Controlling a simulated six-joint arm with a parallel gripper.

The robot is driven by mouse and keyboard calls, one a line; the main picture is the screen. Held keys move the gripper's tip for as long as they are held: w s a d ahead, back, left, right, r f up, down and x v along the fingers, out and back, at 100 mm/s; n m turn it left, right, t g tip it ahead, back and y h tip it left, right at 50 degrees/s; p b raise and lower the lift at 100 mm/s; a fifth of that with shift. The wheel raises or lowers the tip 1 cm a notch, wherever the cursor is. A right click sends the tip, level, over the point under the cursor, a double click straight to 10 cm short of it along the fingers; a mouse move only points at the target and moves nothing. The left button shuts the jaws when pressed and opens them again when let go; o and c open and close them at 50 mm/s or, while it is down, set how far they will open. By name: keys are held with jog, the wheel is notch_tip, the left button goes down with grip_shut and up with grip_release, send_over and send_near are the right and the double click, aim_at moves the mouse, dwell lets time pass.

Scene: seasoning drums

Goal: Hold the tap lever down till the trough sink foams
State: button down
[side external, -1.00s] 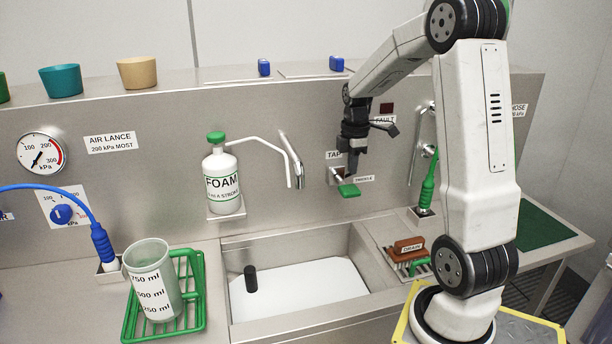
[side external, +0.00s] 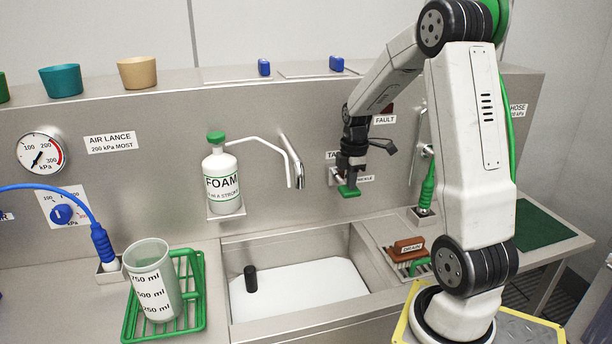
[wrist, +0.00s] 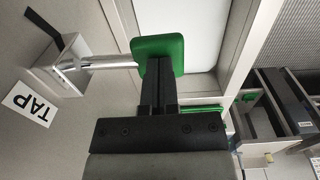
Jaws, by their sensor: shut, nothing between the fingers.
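The tap lever is a metal rod ending in a green paddle (side external: 348,193), sticking out from the back panel under the TAP label. My gripper (side external: 350,184) is shut and empty, pointing down with its tips at the top of the paddle. In the wrist view the black fingers (wrist: 158,82) are together and overlap the green paddle (wrist: 172,45); they look to be touching it. The trough sink (side external: 232,290) has a flat white area inside and a black upright cylinder (side external: 250,279). I cannot tell whether the white is foam. No stream shows at the spout (side external: 297,170).
A FOAM bottle (side external: 221,190) with a green cap stands on a shelf left of the spout. A measuring jug (side external: 152,285) stands on a green rack (side external: 195,315) left of the sink. A brown brush (side external: 408,246) lies right of it.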

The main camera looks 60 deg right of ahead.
aim_at(353, 192)
jog(key=shift+s+a+f+t+h, duration=0.15)
jog(key=shift+f+t+h, duration=0.25)
jog(key=shift+f, duration=0.25)
jog(key=shift+s+a+f+t+h, duration=0.15)
jog(key=shift+f+t+h, duration=0.25)
jog(key=shift+f, duration=0.2)
jog(key=shift+x, duration=0.9)
jog(key=shift+s+a+f, duration=0.15)
jog(key=shift+s+a, duration=0.05)
jog(key=shift+s, duration=0.05)
jog(key=shift+a, duration=0.1)
dwell(3.8)
jog(key=shift+v, duration=1.15)
jog(key=s+a+v, duration=0.1)
jog(key=v, duration=1)
jog(key=shift+s+a, duration=0.3)
jog(key=shift+s, duration=0.1)
